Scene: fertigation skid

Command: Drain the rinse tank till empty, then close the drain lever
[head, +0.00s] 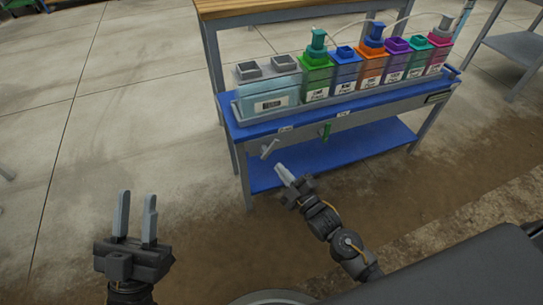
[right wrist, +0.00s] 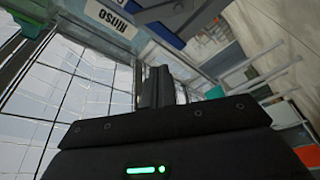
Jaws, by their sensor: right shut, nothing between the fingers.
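A pale blue tank (head: 268,102) with a small display-like label stands at the left end of the blue bench. Under the bench's front edge, a grey lever (head: 269,149) slants down, and a green lever (head: 326,132) hangs nearly straight down to its right. A tag reading "Rinse" (right wrist: 111,17) shows in the right wrist view. My right gripper (head: 284,174) is shut and empty, just below the grey lever and apart from it; its fingers also show in the right wrist view (right wrist: 158,86). My left gripper (head: 136,216) is open and empty, far to the left. The tank's liquid level is not clear.
Several coloured bottles (head: 345,75), some with pump tops and thin tubes, stand in a row along the blue bench (head: 310,128). A lower blue shelf (head: 330,158) lies beneath. A grey table (head: 517,48) stands at the right. The concrete floor at the left is clear.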

